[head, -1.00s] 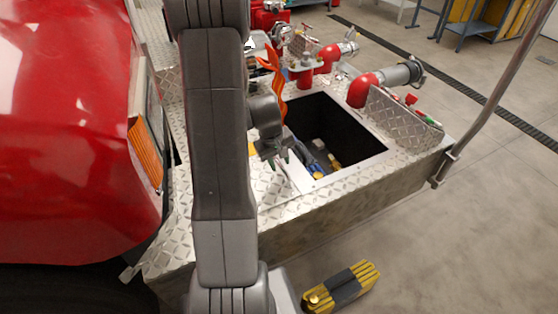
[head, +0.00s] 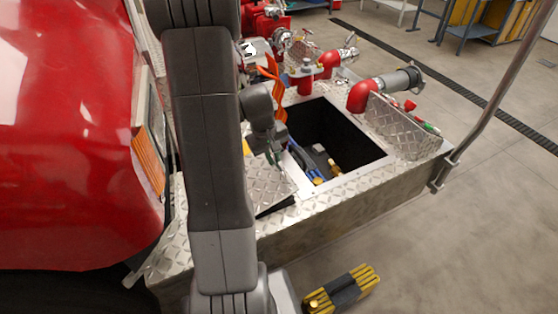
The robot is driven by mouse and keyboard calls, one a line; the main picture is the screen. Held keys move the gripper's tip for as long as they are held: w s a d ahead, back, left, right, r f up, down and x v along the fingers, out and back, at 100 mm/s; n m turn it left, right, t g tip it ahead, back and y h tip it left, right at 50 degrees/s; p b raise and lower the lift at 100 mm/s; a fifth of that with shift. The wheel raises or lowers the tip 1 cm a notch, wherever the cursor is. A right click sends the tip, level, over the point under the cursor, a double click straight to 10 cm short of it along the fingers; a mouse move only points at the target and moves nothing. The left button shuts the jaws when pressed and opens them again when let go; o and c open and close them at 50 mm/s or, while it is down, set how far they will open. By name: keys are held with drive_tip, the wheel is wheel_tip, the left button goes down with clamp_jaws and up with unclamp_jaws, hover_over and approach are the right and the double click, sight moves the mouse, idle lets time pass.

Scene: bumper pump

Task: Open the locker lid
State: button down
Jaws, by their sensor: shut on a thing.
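The locker lid (head: 268,184) is a diamond-plate panel beside the large square opening (head: 330,135), partly hidden behind my arm. A dark gap (head: 276,206) shows under its near edge, so it stands raised and tilted there. My gripper (head: 272,154) is at the lid's far right part, beside the opening's left rim. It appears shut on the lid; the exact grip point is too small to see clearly.
Blue and yellow items (head: 320,172) lie inside the open compartment. Red pipe fittings (head: 362,96) and an orange strap (head: 274,88) stand behind it. A pole (head: 490,100) rises at the right corner.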

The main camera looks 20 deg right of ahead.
drive_tip(key=s+a+r+p, duration=0.1)
drive_tip(key=a+r, duration=0.6)
drive_tip(key=a, duration=0.2)
drive_tip(key=shift+s+p, duration=0.35)
drive_tip(key=shift+s, duration=0.05)
drive_tip(key=shift+f, duration=0.1)
drive_tip(key=c, duration=1.5)
unclamp_jaws()
drive_tip(key=shift+w+a, duration=0.15)
drive_tip(key=shift+w+r, duration=0.1)
drive_tip(key=shift+r, duration=0.2)
drive_tip(key=r, duration=0.4)
drive_tip(key=a+r, duration=0.1)
drive_tip(key=r, duration=0.4)
drive_tip(key=a+r, duration=0.1)
drive_tip(key=r, duration=0.3)
drive_tip(key=shift+s+a+r, duration=0.15)
drive_tip(key=shift+s+a, duration=0.05)
drive_tip(key=shift+a, duration=0.05)
